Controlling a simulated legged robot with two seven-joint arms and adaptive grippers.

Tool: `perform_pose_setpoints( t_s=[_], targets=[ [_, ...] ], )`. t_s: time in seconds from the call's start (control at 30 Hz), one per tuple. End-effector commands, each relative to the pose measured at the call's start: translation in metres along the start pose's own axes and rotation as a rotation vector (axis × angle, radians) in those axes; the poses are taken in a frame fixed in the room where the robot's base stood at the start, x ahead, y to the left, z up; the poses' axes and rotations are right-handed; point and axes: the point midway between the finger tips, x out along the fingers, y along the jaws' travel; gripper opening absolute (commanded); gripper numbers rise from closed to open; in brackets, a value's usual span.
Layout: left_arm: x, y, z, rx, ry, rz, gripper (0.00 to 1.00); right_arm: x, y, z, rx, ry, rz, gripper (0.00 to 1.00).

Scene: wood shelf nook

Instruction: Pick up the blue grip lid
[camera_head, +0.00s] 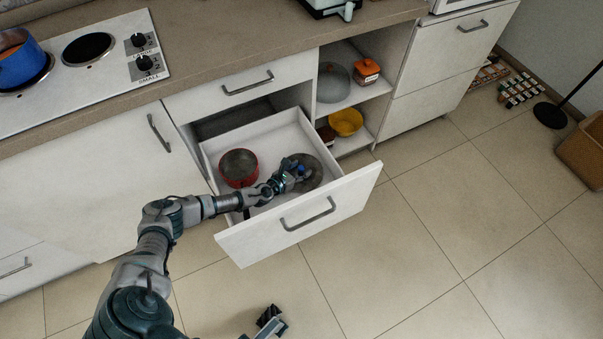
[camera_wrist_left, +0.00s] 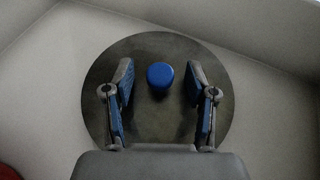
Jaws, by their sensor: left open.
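The lid (camera_head: 313,183) is a dark round disc with a blue grip, lying in the open drawer at its right side. In the left wrist view the lid (camera_wrist_left: 150,50) fills the middle, and its blue grip (camera_wrist_left: 160,76) stands between my fingers. My left gripper (camera_head: 296,172) reaches into the drawer over the lid and hides part of it. In the left wrist view the left gripper (camera_wrist_left: 160,95) is open, with one finger on each side of the grip and a gap on both sides. My right gripper (camera_head: 270,320) shows only in part at the bottom edge, away from the drawer.
The open drawer (camera_head: 352,188) has raised walls and a front panel with a handle. A red pot (camera_head: 239,168) stands inside, left of the lid. Shelves to the right hold a grey dome (camera_head: 333,83) and a yellow bowl (camera_head: 346,121). A blue pot (camera_head: 18,62) is on the stove.

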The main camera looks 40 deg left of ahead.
Motion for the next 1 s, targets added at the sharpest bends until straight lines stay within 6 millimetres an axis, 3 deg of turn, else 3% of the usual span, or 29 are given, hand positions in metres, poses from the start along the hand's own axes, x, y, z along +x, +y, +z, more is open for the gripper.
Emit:
perform_pose_setpoints(
  t_s=[0.03,0.23,0.27,0.67,0.83,0.97,1.0],
  targets=[
    [0.0,0.0,0.0,0.0,0.0,0.0,0.52,0.0,0.0,0.001,0.001,-0.001,0.001,0.4],
    [0.0,0.0,0.0,0.001,0.001,0.0,0.02,0.0,0.001,0.003,0.001,-0.005,0.001,0.4],
    [0.0,-0.001,0.0,0.001,0.001,0.0,0.0,0.0,0.001,0.003,0.001,-0.005,0.001,0.4],
    [-0.002,-0.001,0.006,0.001,-0.002,-0.001,0.0,0.005,0.0,-0.002,0.0,0.008,-0.001,0.4],
    [-0.012,0.0,0.034,0.002,-0.01,0.0,0.0,0.005,-0.004,-0.021,0.002,-0.004,0.005,0.4],
    [-0.025,0.0,0.07,0.002,-0.017,0.001,0.0,0.013,-0.008,-0.034,0.001,-0.07,0.008,0.4],
    [-0.025,0.0,0.067,0.001,-0.013,0.001,0.0,0.012,-0.007,-0.02,-0.004,-0.132,0.007,0.4]
  ],
)
